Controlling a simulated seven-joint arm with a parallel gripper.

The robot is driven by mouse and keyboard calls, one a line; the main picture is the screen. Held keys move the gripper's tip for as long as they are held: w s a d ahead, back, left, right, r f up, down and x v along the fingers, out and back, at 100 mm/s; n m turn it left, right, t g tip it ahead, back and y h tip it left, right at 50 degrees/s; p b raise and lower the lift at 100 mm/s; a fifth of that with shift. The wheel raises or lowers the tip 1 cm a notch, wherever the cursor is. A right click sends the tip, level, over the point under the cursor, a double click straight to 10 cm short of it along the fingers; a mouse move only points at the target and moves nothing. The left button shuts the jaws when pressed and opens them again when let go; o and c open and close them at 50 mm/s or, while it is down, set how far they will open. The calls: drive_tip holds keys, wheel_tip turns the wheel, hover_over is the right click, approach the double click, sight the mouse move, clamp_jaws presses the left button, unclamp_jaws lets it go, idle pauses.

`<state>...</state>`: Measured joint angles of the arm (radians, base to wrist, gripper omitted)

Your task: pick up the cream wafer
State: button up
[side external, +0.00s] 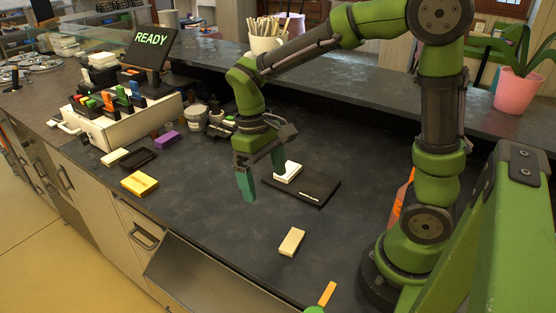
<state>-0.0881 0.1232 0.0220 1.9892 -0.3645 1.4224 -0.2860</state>
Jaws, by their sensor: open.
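A cream block (292,242), which looks like the cream wafer, lies flat and alone on the dark counter, near its front edge. My gripper (262,177) points down over the counter, behind and to the left of this block and apart from it. Its two teal fingers are spread, with nothing seen between them. A white block (289,172) sits on a flat black pad (312,191) right beside the right finger, which partly overlaps it in the picture. I cannot tell whether they touch. Another pale block (115,157) lies at the left.
A yellow block (139,183), a dark block (139,158) and a purple block (167,139) lie at the left. Behind them stand a white holder (115,128) with coloured pieces and a READY screen (150,46). An orange stick (327,293) is at the front. The counter between is clear.

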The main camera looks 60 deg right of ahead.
drive_tip(key=f+g, duration=0.1)
drive_tip(key=n+g, duration=0.2)
approach(292, 239)
drive_tip(key=shift+s+a+f+h, duration=0.3)
drive_tip(key=shift+s+a+f, duration=0.2)
drive_tip(key=shift+s+f, duration=0.25)
drive_tip(key=shift+w+d+x, duration=0.1)
drive_tip(key=shift+w+x, duration=0.05)
drive_tip(key=shift+x, duration=1.3)
drive_tip(key=shift+w+d+x, duration=0.1)
drive_tip(key=shift+w+x, duration=0.05)
drive_tip(key=shift+x, duration=1.3)
drive_tip(key=shift+f+t, duration=0.1)
drive_tip(key=shift+t, duration=0.2)
drive_tip(key=c, duration=0.9)
